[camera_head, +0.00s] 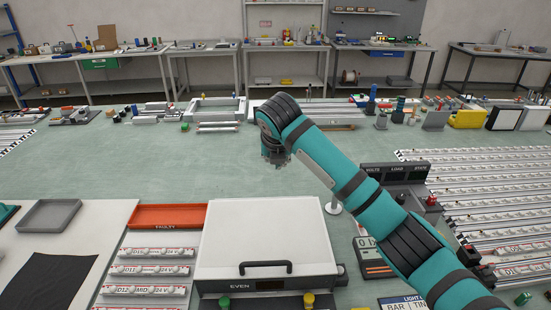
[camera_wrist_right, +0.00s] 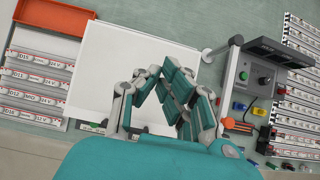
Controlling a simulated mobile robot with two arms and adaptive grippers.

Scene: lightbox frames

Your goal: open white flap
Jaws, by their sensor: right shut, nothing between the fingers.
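The white flap (camera_head: 262,228) is the wide flat lid of a box marked EVEN, and it lies flat and closed. A black bar handle (camera_head: 265,266) sits near its front edge. The flap also shows in the right wrist view (camera_wrist_right: 112,62), with the handle hidden behind my gripper and arm. My right gripper (camera_head: 275,158) is beyond the flap's far edge and above it, apart from it in the head view. In the right wrist view its fingers (camera_wrist_right: 160,72) are shut and empty.
A red-orange tray (camera_head: 167,217) and rows of labelled modules (camera_head: 150,270) lie left of the box. Green and yellow knobs (camera_head: 224,303) are in front. The green mat beyond is partly clear.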

